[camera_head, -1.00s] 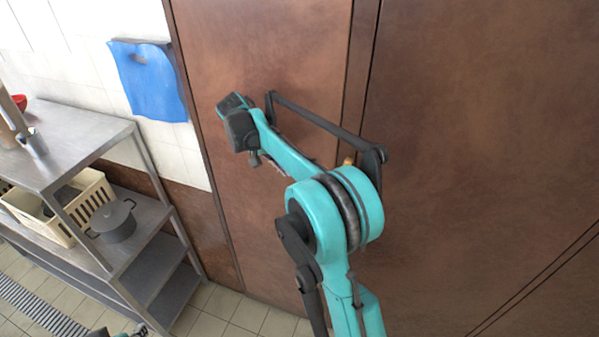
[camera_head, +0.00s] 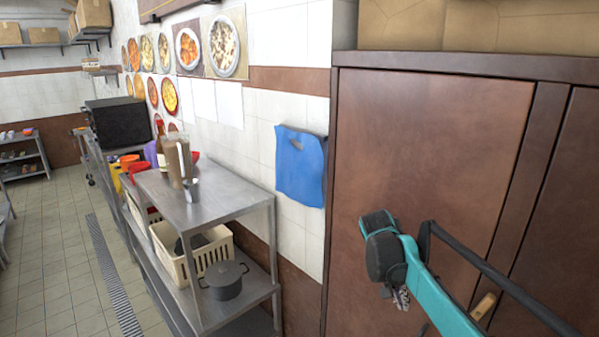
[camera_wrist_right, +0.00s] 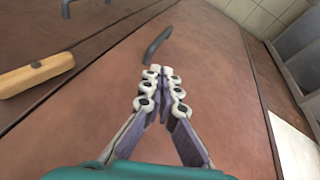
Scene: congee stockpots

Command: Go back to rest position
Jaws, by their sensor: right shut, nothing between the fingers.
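My right arm comes in from the lower right in the head view, in front of a brown cabinet (camera_head: 420,130). My right gripper (camera_head: 401,298) hangs below its dark wrist and is small there. In the right wrist view my right gripper (camera_wrist_right: 162,75) is shut, its fingertips together with nothing between them. It points at the brown cabinet face and a dark handle (camera_wrist_right: 157,45). My left gripper is not in view.
A steel shelf table (camera_head: 235,200) stands left of the cabinet, with a grey pot (camera_head: 224,281) and a cream crate (camera_head: 208,258) on its lower shelf. A blue bag (camera_head: 300,165) hangs on the tiled wall. The tiled floor (camera_head: 60,260) at left is clear.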

